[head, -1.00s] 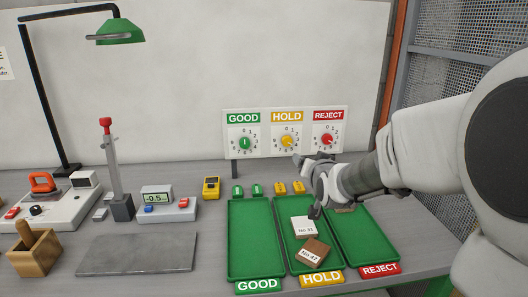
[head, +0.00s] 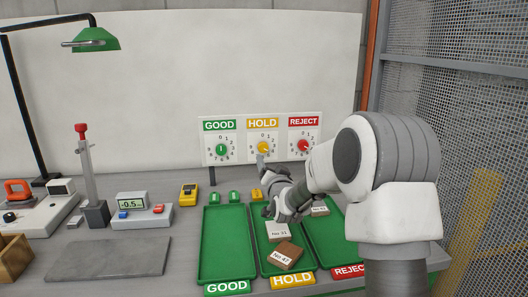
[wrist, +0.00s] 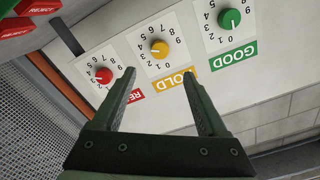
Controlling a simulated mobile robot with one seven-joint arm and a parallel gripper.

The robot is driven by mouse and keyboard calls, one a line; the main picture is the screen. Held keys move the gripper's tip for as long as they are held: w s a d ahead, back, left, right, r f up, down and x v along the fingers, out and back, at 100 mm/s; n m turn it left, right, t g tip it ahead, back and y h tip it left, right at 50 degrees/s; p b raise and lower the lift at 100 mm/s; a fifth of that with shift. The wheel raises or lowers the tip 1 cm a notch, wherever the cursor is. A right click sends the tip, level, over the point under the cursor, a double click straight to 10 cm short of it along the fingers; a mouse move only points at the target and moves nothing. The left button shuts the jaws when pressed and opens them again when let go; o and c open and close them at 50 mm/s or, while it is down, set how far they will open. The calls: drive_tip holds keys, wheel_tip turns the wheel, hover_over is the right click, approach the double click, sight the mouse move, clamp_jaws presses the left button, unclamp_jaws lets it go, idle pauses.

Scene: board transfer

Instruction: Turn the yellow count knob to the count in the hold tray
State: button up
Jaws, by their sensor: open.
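The yellow count knob (head: 264,147) is on the HOLD dial of the upright panel, between the green and red knobs. In the wrist view, the yellow knob (wrist: 159,49) appears upside down; its white mark points left, towards the low-to-middle digits, exact digit unclear. My gripper (wrist: 161,75) is open and empty, its fingers pointing at the panel, with the knob between and beyond the fingertips. The hold tray (head: 265,268) is the middle green tray. In it lie a white board marked No. 31 (head: 278,232) and a brown board marked No. 47 (head: 285,257); my arm hides its back part.
The green knob (wrist: 230,19) and red knob (wrist: 103,75) flank the yellow one. The good tray (head: 226,245) is empty. A board (head: 319,211) lies in the reject tray. A caliper stand (head: 92,190) and display box (head: 140,208) stand at left.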

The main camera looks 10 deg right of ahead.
sight(263, 149)
drive_tip(key=w, duration=1.1)
drive_tip(key=shift+w, duration=0.35)
clamp_jaws()
